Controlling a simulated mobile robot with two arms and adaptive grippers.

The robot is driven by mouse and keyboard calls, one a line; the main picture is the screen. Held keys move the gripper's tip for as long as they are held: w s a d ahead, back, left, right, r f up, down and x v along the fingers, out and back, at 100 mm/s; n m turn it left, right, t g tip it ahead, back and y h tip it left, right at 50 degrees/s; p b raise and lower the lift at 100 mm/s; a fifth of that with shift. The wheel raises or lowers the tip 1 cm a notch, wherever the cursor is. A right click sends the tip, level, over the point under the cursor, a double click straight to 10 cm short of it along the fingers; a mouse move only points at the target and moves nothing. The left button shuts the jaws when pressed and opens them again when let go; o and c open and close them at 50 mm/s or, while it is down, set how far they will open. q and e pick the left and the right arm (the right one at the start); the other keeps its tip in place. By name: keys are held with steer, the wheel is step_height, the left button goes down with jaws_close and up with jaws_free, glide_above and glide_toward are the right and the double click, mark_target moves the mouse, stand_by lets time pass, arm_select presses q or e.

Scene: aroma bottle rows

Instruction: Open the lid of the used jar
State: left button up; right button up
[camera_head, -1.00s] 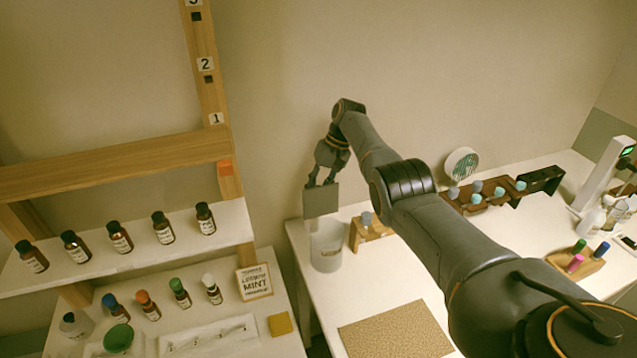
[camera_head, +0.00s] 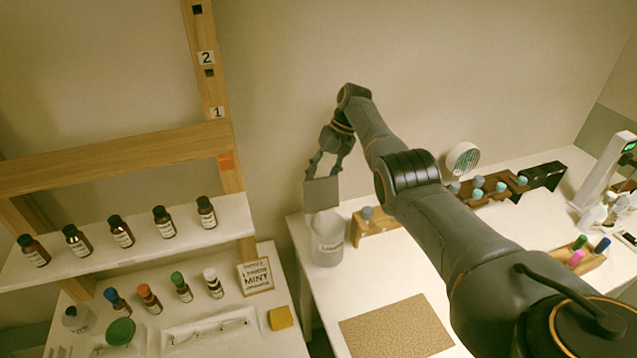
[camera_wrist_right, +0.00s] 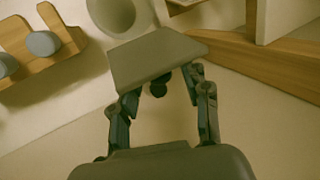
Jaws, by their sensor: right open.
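The used jar (camera_head: 327,246) is a pale grey cylinder with a dark-lettered label, at the left end of the right table. Its round mouth (camera_wrist_right: 112,12) shows uncovered at the top of the right wrist view. The lid (camera_head: 321,195) is a flat grey square plate, standing steeply above the jar's rim. In the wrist view the lid (camera_wrist_right: 158,58) lies just beyond the fingertips, with a small dark part under its edge. My right gripper (camera_head: 323,172) is open, its fingers spread behind the lid; I cannot tell if they touch it. My left gripper is out of view.
A wooden rack (camera_head: 374,224) with a blue-grey cap stands right of the jar. A tan mat (camera_head: 396,325) lies in front. A wooden shelf (camera_head: 120,160) with brown bottles stands at left. A round-faced device (camera_head: 463,158) is at the back.

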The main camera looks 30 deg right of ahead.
steer(key=v, duration=0.9)
steer(key=shift+r, duration=0.4)
steer(key=shift+d, duration=0.2)
